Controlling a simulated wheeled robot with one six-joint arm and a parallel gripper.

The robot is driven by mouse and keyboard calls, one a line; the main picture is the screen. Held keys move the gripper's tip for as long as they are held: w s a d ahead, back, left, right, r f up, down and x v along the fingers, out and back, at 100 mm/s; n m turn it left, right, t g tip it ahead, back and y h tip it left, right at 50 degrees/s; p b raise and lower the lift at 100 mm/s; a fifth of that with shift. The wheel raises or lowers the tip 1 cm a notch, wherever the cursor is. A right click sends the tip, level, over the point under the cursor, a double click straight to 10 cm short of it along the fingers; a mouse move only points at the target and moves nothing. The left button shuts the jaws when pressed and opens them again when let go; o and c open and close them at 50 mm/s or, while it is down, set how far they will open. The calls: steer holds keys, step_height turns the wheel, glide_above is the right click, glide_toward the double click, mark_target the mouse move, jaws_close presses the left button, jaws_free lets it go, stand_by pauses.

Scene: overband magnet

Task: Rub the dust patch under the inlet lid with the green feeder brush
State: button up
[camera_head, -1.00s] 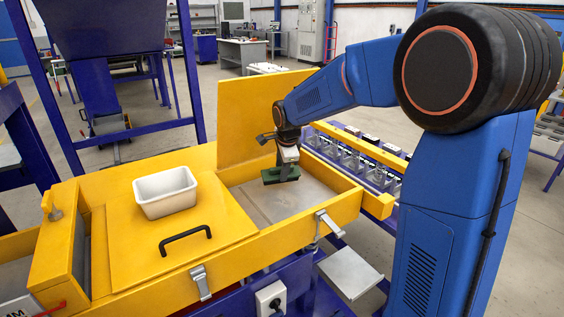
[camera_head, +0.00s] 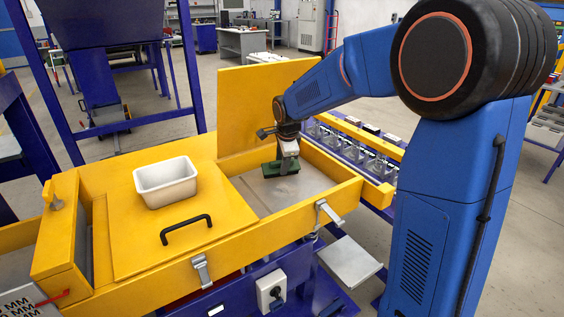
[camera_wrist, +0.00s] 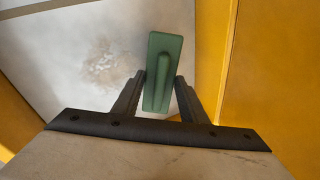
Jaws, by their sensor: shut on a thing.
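My gripper (camera_head: 287,157) is shut on the green feeder brush (camera_head: 280,169) and holds it inside the open inlet compartment, over its grey metal floor (camera_head: 290,199). In the wrist view the brush (camera_wrist: 163,72) sits between the two dark fingers (camera_wrist: 158,97). The dust patch (camera_wrist: 108,66) is a mottled brownish smudge on the pale floor, just left of the brush and apart from it in that picture. Whether the brush touches the floor cannot be told. The yellow inlet lid (camera_head: 250,103) stands open and upright behind the compartment.
Yellow walls (camera_head: 334,203) surround the compartment. To its left, a closed yellow cover with a black handle (camera_head: 186,229) carries a white bin (camera_head: 166,183). Silver latches (camera_head: 201,271) are on the front side.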

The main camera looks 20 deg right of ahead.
steer(key=shift+f, duration=0.5)
steer(key=shift+s, duration=4.25)
steer(key=s, duration=0.7)
steer(key=shift+s+d+f, duration=0.1)
steer(key=shift+s, duration=0.3)
steer(key=shift+s+f, duration=0.15)
steer(key=shift+s, duration=0.2)
steer(key=shift+w, duration=4.3)
steer(key=shift+c, duration=0.8)
